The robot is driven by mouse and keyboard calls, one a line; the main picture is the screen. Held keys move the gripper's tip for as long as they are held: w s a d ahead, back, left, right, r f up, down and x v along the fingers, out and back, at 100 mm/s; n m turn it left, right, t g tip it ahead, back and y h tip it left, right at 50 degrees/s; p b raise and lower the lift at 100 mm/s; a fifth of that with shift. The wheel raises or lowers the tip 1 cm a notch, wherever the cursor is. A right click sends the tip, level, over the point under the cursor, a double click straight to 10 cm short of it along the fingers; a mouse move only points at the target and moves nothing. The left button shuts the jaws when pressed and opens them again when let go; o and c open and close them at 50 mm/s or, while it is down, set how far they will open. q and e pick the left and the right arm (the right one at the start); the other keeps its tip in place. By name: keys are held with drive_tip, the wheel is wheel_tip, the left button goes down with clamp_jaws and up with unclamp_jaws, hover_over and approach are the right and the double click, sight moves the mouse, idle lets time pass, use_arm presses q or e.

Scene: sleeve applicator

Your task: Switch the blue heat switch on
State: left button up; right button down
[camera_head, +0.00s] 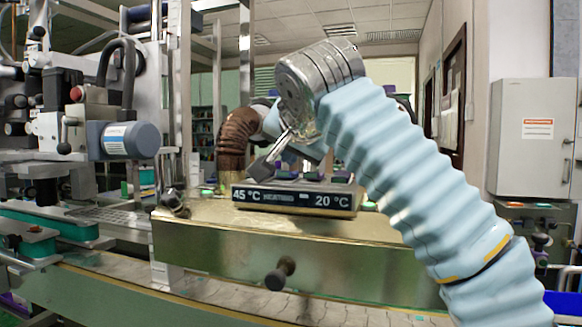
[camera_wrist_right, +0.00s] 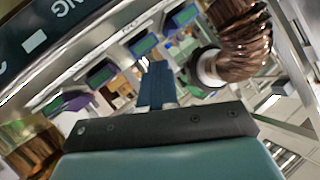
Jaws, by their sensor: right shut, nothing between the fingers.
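The control box (camera_head: 295,199) sits on top of the metal machine cover, its display reading 45 °C, HEATING and 20 °C. Several rocker switches with green and purple-blue faces line its top, such as one switch (camera_head: 342,177); in the right wrist view they show as a row, one of them a switch (camera_wrist_right: 145,44) just beyond the fingertips. I cannot tell which one is the blue heat switch or its position. My right gripper (camera_head: 260,171) is shut and empty, pointing down at the left end of the box; contact is unclear. Its closed fingers (camera_wrist_right: 157,84) also show in the wrist view. My left gripper is out of view.
A dark knob (camera_head: 280,274) sticks out of the front of the metal cover (camera_head: 200,240). A brown ribbed hose (camera_head: 237,140) rises behind the box. Machinery with a blue-grey motor (camera_head: 130,139) stands at the left. A grey cabinet (camera_head: 530,150) hangs at the right.

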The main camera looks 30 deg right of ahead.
sight(289, 172)
drive_tip(key=shift+s+a+r, duration=0.1)
drive_tip(key=shift+a+r, duration=0.05)
drive_tip(key=shift+r, duration=0.2)
drive_tip(key=shift+r+p, duration=0.15)
drive_tip(key=shift+p, duration=0.15)
drive_tip(key=shift+s+a+r+p, duration=0.15)
drive_tip(key=shift+r+p, duration=0.35)
drive_tip(key=shift+r, duration=0.05)
drive_tip(key=shift+s+a+r+p, duration=0.1)
drive_tip(key=shift+a+r+p, duration=0.05)
drive_tip(key=shift+r+p, duration=0.35)
drive_tip(key=shift+s+a+r+p, duration=0.2)
drive_tip(key=shift+r+p, duration=0.05)
drive_tip(key=shift+r, duration=0.3)
drive_tip(key=shift+s+a+r+p, duration=0.15)
drive_tip(key=shift+a+r+p, duration=0.05)
drive_tip(key=shift+r, duration=0.35)
